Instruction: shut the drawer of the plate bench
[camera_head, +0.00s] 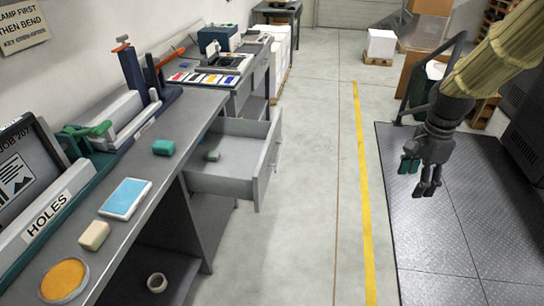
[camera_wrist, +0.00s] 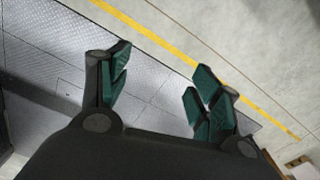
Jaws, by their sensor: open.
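The plate bench (camera_head: 196,108) runs along the left side of the head view. Its grey drawer (camera_head: 267,162) is pulled out to the right, over the aisle. A handle (camera_head: 279,157) shows on the drawer's front. My gripper (camera_head: 419,178) hangs at the right, over the dark floor plate, well apart from the drawer. In the wrist view my gripper (camera_wrist: 163,85) has its green-padded fingers spread, with nothing between them. The drawer is not seen in the wrist view.
A green block (camera_head: 164,147), a blue-topped pad (camera_head: 126,198), a beige block (camera_head: 94,235) and a round orange-topped dish (camera_head: 64,280) lie on the bench. A tape roll (camera_head: 157,282) sits on the shelf below. The floor between drawer and yellow line (camera_head: 362,190) is clear.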

